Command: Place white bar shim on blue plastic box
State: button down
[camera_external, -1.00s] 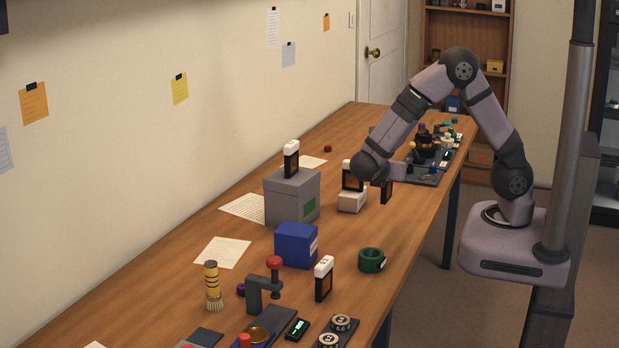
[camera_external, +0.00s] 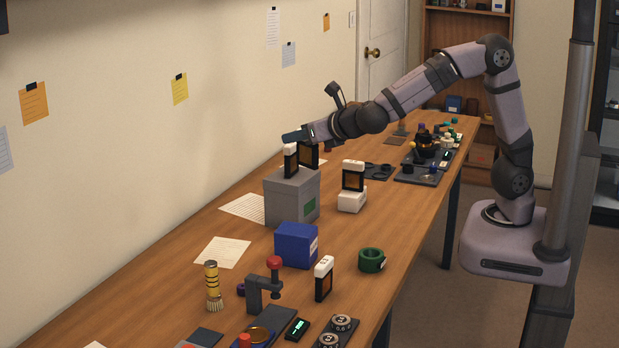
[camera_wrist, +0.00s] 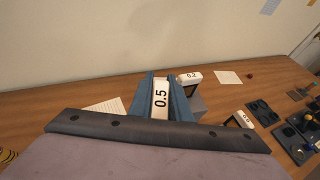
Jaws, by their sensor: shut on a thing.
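My gripper (camera_external: 297,136) is shut on a white bar shim marked 0.5 (camera_wrist: 161,98), which sits between its blue fingers in the wrist view. In the external view the held shim's dark body with an amber window (camera_external: 308,156) shows below the gripper, over the grey box; its top is hidden. The blue plastic box (camera_external: 291,247) stands on the table nearer the external camera, with nothing on its top. I cannot make it out in the wrist view.
A grey box (camera_external: 292,203) bears another white-topped shim (camera_external: 291,160), close to my gripper. A white box (camera_external: 351,201) bears a third shim (camera_external: 352,176). A shim (camera_external: 324,279), a green ring (camera_external: 371,260) and a red-knobbed clamp (camera_external: 262,287) stand near the blue box.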

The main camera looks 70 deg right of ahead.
jog(key=a+f+n+y, duration=0.3)
jog(key=a+n+y, duration=0.15)
jog(key=a, duration=0.25)
jog(key=t+b, duration=0.1)
send_over(282, 226)
jog(key=shift+y, duration=0.45)
jog(key=shift+f, duration=5.15)
jog(key=shift+f+b, duration=0.2)
jog(key=shift+b, duration=0.1)
jog(key=c, duration=1.6)
grip_release()
jog(key=shift+r, duration=0.1)
jog(key=shift+c, duration=0.2)
jog(key=shift+s+r+p, duration=0.1)
jog(key=shift+r+p, duration=0.1)
jog(key=shift+p, duration=0.15)
jog(key=v, duration=1.2)
